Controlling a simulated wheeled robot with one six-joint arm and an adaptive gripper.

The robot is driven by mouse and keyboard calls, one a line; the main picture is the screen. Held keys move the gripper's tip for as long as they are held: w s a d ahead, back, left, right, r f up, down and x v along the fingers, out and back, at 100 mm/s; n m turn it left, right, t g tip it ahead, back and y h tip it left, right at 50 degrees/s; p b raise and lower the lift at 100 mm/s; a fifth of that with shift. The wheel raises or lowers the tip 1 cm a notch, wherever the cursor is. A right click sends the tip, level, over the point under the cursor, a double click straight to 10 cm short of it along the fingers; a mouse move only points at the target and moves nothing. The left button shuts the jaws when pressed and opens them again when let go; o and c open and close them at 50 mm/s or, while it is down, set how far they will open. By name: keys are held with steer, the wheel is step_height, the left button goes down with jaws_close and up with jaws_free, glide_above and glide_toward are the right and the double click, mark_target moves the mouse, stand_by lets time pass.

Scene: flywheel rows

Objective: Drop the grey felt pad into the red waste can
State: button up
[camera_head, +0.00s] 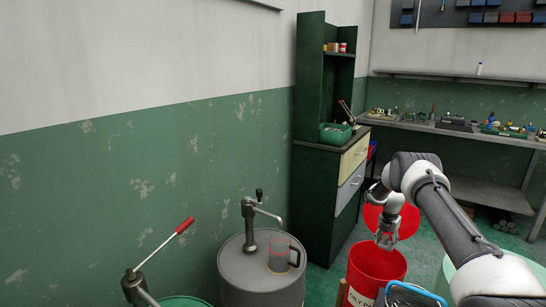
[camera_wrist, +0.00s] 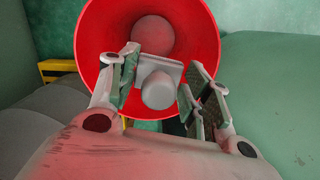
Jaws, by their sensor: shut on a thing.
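My gripper (camera_head: 387,237) hangs just above the open mouth of the red waste can (camera_head: 374,270), whose front bears a partly hidden label. In the wrist view my gripper (camera_wrist: 160,78) is shut on the grey felt pad (camera_wrist: 160,88), a pale grey piece with a rounded knob-like part, held between the two fingers. Beyond it the red waste can (camera_wrist: 205,35) shows its round mouth and red inner wall. A round, dull reddish patch lies deep inside the can; I cannot tell whether it is the can's bottom. In the head view the pad is too small to make out.
A red round lid (camera_head: 400,217) stands raised behind the can. A grey drum with a hand pump (camera_head: 262,275) and a clear jug stand left of it. A green cabinet (camera_head: 325,190) and a workbench (camera_head: 460,128) are behind. A blue-rimmed basket (camera_head: 412,295) is in front.

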steer(key=o, duration=1)
steer(key=shift+r, duration=0.15)
steer(key=r, duration=0.7)
steer(key=s+a+r, duration=0.1)
steer(key=r, duration=0.3)
steer(key=shift+r, duration=0.35)
